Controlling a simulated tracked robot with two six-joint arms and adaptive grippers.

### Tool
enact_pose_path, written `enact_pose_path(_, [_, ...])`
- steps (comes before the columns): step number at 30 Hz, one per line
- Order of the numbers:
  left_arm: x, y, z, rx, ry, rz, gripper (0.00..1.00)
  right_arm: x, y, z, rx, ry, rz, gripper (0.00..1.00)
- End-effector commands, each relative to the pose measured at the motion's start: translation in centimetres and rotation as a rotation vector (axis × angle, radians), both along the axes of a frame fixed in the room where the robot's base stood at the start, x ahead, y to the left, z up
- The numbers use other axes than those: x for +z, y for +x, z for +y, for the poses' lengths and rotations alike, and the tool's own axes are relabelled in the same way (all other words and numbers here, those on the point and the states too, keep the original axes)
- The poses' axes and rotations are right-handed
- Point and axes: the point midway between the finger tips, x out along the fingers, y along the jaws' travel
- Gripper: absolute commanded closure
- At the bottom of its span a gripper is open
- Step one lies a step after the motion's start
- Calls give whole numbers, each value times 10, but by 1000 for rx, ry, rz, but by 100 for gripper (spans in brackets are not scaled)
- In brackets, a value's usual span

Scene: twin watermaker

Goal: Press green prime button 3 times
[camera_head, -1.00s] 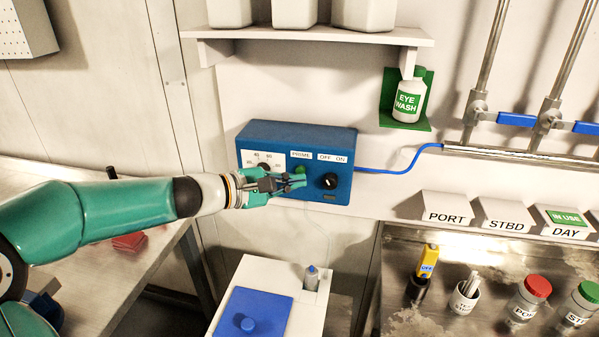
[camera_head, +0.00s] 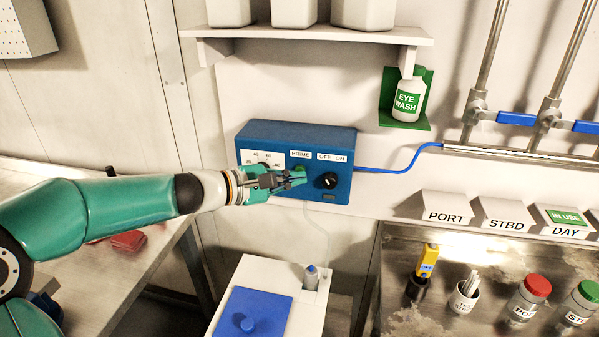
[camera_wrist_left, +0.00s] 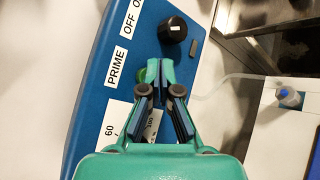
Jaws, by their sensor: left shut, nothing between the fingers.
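The blue control box (camera_head: 295,134) is on the wall, with a PRIME label (camera_head: 300,154), a black OFF/ON knob (camera_head: 327,181) and a white dial scale. The green prime button (camera_head: 300,169) is below the PRIME label, mostly hidden by my fingers. In the left wrist view a green edge of the button (camera_wrist_left: 141,76) shows just beside the fingertips. My left gripper (camera_head: 303,178) is shut and empty, its tips at the button; I cannot tell whether they touch it. In the left wrist view the gripper (camera_wrist_left: 158,72) points at the box face near the knob. My right gripper is not in view.
A shelf (camera_head: 300,34) with white containers is above the box. An eye wash bottle (camera_head: 409,97) hangs to its right. A white unit with a blue lid (camera_head: 253,315) stands below. A metal bench (camera_head: 480,260) with jars is at right.

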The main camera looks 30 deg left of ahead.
Motion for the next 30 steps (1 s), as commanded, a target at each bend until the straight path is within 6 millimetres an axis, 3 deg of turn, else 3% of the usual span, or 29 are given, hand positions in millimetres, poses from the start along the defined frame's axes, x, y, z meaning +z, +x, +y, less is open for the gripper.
enact_pose_path(30, [0, 8, 2, 0, 0, 0, 100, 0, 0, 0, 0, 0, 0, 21])
